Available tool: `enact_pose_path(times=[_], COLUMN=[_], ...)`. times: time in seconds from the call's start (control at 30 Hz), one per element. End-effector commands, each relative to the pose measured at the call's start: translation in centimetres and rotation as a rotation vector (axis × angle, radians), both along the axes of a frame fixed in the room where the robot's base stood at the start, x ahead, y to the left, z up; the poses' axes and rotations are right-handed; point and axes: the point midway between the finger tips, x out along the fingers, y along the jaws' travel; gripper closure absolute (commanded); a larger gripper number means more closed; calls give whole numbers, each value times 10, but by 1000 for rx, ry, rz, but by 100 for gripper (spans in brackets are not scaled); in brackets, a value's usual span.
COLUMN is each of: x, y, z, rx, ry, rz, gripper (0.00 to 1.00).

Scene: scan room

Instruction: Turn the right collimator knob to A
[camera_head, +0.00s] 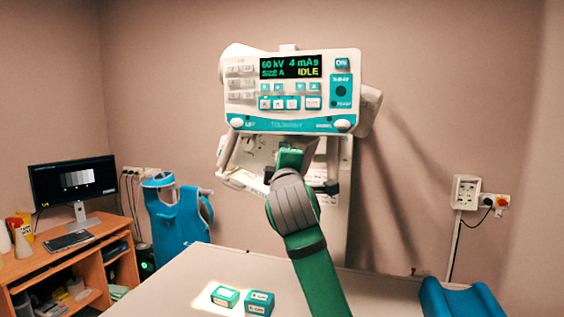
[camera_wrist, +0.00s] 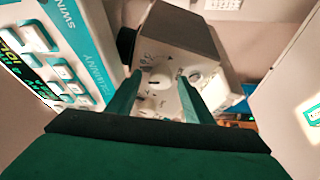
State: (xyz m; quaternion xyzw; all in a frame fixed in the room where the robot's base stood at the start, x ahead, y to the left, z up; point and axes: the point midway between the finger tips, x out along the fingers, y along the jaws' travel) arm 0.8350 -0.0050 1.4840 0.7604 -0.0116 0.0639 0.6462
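The collimator (camera_head: 258,154) is a pale box under the control console in the head view, partly hidden by my arm. Small marks surround the knobs, but the letters are too small to read. Which knob the task calls right I cannot tell. My gripper (camera_wrist: 160,76) is open, its two green fingers apart, with no visible grip on either knob. My gripper (camera_head: 290,158) is raised to the collimator in the head view.
The console (camera_head: 291,92) hangs just above my gripper, its screen reading 60 kV, 4 mAs, IDLE; its edge (camera_wrist: 88,50) is close at left in the wrist view. Below are the table (camera_head: 190,272) and two small green-white boxes (camera_head: 225,296). A desk (camera_head: 70,262) stands left.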

Motion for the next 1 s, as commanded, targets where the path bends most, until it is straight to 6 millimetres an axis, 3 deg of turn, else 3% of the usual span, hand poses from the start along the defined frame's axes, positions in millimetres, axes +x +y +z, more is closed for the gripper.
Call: enact_pose_path(times=[0.27, 0.7, 1.0], x=[-13, -89, -107], y=[-1, -7, -7], z=[-2, -10, -13], rx=[0, 0, 0], ry=[0, -2, 1], rz=[1, 0, 0], gripper=[53, 53, 53])
